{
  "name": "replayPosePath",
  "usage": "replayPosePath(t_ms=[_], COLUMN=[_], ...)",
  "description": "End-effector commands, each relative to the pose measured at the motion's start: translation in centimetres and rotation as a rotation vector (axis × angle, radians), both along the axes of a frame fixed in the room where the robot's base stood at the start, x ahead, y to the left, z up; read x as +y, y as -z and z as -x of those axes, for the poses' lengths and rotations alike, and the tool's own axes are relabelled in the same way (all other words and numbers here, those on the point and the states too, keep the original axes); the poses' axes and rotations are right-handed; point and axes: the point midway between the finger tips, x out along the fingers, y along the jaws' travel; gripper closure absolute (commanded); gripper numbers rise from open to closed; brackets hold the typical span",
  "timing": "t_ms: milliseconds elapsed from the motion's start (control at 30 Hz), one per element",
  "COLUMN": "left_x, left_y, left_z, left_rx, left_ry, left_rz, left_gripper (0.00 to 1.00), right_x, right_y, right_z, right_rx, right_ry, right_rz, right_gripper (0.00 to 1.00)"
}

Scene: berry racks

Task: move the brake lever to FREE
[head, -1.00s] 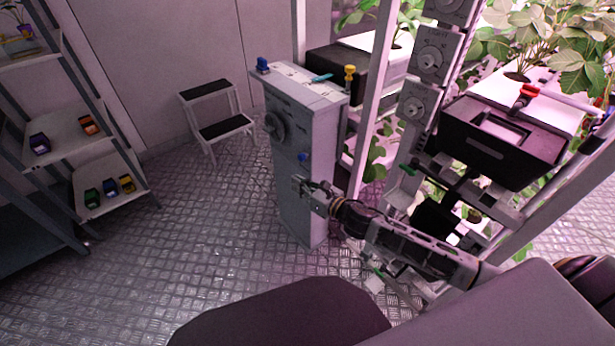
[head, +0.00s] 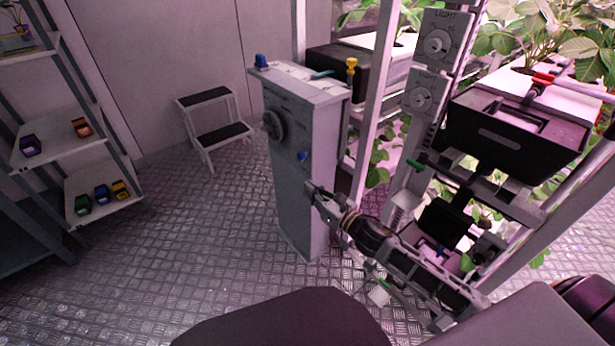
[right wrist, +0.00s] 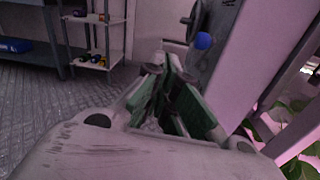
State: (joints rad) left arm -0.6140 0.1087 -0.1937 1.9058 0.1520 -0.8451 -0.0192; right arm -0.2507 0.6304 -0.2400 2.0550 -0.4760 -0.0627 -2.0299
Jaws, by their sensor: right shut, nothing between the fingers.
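A grey cabinet (head: 300,190) stands in the middle of the head view, with a dark handwheel (head: 273,125) and a ball-shaped blue knob (head: 303,155) on it. The blue knob also shows in the right wrist view (right wrist: 203,41), with the wheel partly in view beside it. I cannot read any FREE mark or tell for sure which part is the brake lever. My right gripper (head: 312,190) is shut and empty, in front of the cabinet and below the blue knob. Its fingers (right wrist: 168,78) show close together in the right wrist view, apart from the knob. My left gripper is out of view.
A plant rack with a post (head: 374,100) stands close on the right. A step stool (head: 215,125) is behind left. The floor left of the cabinet is clear.

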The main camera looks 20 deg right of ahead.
Motion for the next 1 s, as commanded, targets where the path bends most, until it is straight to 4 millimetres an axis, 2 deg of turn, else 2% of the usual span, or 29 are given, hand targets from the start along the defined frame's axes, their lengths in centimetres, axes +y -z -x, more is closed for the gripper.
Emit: replayPosePath(t_ms=[33, 633, 1000], left_x=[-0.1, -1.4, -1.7], left_y=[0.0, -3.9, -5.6], left_z=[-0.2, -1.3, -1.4], left_rx=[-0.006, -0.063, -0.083], left_ry=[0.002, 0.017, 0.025], left_rz=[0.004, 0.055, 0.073], left_gripper=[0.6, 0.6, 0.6], right_x=[-0.3, -4.1, -5.8], right_y=[0.7, 3.9, 4.9], right_z=[0.1, 1.3, 1.9], right_rx=[-0.005, -0.076, -0.101], right_ry=[0.006, 0.077, 0.106], right_rz=[-0.001, 0.019, 0.034], right_gripper=[1.0, 1.0, 1.0])
